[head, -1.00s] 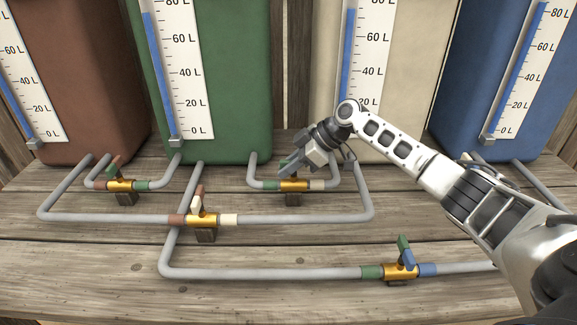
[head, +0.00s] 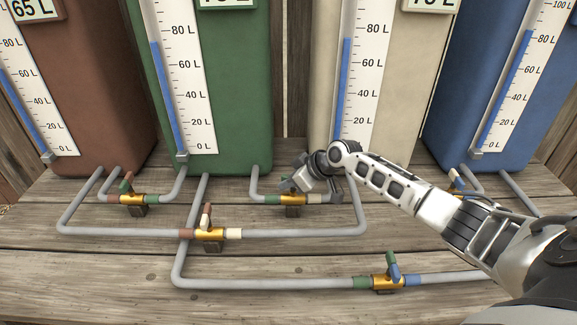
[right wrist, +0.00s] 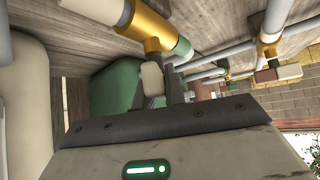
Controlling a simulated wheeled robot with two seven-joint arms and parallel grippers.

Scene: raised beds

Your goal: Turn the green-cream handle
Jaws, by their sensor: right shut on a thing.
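The green-cream valve (head: 294,199) is brass, with a green collar on its left and a cream collar on its right, on the pipe between the green tank (head: 225,100) and the cream tank (head: 408,110). My right gripper (head: 294,186) is at its handle and covers most of it in the head view. In the right wrist view the handle's cream part (right wrist: 152,79) stands between the dark fingers, below the brass body (right wrist: 149,30). The right gripper is shut on the handle. My left gripper is not in view.
Other valves sit nearby: red-green (head: 131,199), red-cream (head: 210,234) and green-blue (head: 388,283). Grey pipes (head: 130,231) run low over the wooden planks (head: 90,270). A red-brown tank (head: 95,80) and a blue tank (head: 490,80) stand at the sides.

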